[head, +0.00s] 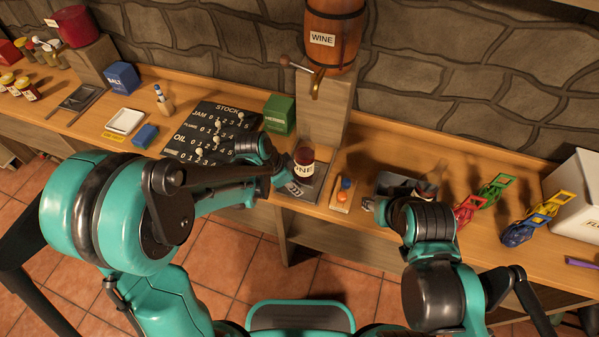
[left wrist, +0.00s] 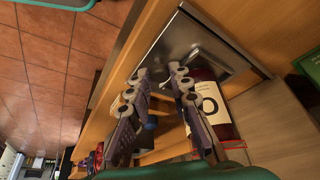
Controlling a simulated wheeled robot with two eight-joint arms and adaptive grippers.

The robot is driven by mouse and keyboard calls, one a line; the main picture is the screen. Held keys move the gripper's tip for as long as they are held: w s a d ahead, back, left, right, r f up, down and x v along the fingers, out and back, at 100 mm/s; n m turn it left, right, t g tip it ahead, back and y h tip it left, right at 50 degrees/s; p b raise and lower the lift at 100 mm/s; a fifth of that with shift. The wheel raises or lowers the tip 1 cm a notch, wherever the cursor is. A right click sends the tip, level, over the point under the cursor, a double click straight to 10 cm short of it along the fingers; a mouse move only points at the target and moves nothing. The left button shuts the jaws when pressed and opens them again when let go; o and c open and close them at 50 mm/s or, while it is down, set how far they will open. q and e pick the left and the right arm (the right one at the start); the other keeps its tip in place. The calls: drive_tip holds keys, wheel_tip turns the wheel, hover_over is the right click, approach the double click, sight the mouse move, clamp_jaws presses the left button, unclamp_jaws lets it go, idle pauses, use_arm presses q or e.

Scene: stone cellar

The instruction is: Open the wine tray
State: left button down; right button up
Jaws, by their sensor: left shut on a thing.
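The wine tray (head: 313,190) is a flat grey metal tray on the counter below the wine barrel. The tray (left wrist: 167,53) also shows in the left wrist view, with the bottle (left wrist: 205,88) beside my fingers. The exact grip point is hidden. My right arm reaches over the counter at the right; whether its gripper is open is unclear.
The wine barrel (head: 333,35) with its tap is above the tray. A dark tray (head: 393,183) and coloured clips (head: 497,188) are farther right. The stock board (head: 211,131) and green box (head: 279,114) are left.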

use_arm(q)
drive_tip(key=shift+s+a, duration=0.3)
drive_tip(key=shift+s, duration=0.55)
drive_tip(key=shift+s+a, duration=0.25)
drive_tip(key=shift+s, duration=0.6)
drive_tip(key=c, duration=1.4)
unclamp_jaws()
drive_tip(key=shift+o, duration=0.2)
drive_tip(key=v, duration=1.2)
drive_tip(key=s+a+r+n+t+y, duration=0.2)
drive_tip(key=s+a+n+t+y, duration=0.2)
drive_tip(key=s+a+n, duration=0.3)
drive_tip(key=a+n+t, duration=0.1)
drive_tip(key=a+n, duration=0.2)
drive_tip(key=n, duration=0.2)
drive_tip(key=shift+r+n, duration=0.15)
drive_tip(key=shift+n, duration=0.15)
